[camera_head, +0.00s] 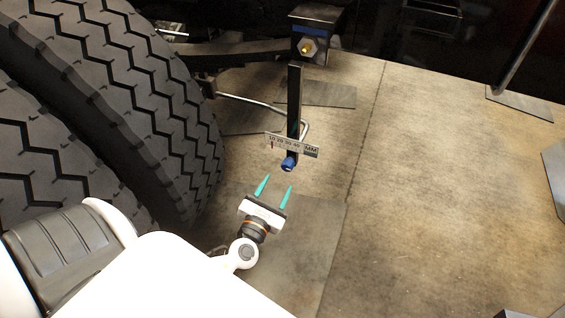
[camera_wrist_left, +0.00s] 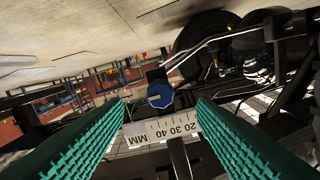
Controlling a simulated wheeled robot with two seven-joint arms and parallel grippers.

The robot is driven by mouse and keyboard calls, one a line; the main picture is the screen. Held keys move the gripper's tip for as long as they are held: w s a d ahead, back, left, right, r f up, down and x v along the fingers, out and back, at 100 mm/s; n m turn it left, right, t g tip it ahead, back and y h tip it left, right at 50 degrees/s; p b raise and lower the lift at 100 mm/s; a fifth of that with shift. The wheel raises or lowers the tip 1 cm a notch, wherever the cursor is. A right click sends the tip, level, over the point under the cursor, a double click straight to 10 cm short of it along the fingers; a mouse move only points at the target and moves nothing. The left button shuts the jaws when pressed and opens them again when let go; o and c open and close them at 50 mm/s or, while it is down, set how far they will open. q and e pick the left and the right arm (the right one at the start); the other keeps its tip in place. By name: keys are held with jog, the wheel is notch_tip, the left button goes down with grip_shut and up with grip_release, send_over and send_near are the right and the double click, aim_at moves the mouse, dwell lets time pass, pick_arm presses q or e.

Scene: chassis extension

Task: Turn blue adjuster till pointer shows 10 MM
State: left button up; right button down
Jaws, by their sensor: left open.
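The blue adjuster (camera_head: 289,164) sits at the lower end of a black upright bar, just under the scale plate (camera_head: 310,149). The scale reads 10, 20, 30, 40 and MM, with a small red mark near the 10 end. My left gripper (camera_head: 275,184) is open, its two teal fingers pointing at the adjuster and a little short of it. In the left wrist view the adjuster (camera_wrist_left: 160,95) shows between and beyond the open fingertips, touching neither. The scale (camera_wrist_left: 165,130) appears upside down there, and its 10 end is hidden by a finger. My right gripper is not in view.
Large black tires (camera_head: 120,100) stand at the left, close to my left arm. A bent metal rod (camera_head: 255,103) runs behind the black bar (camera_head: 294,95). The concrete floor (camera_head: 440,190) at the right is mostly clear.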

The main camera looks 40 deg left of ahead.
pick_arm(q)
jog(key=shift+v, duration=2.4)
jog(key=shift+w, duration=0.1)
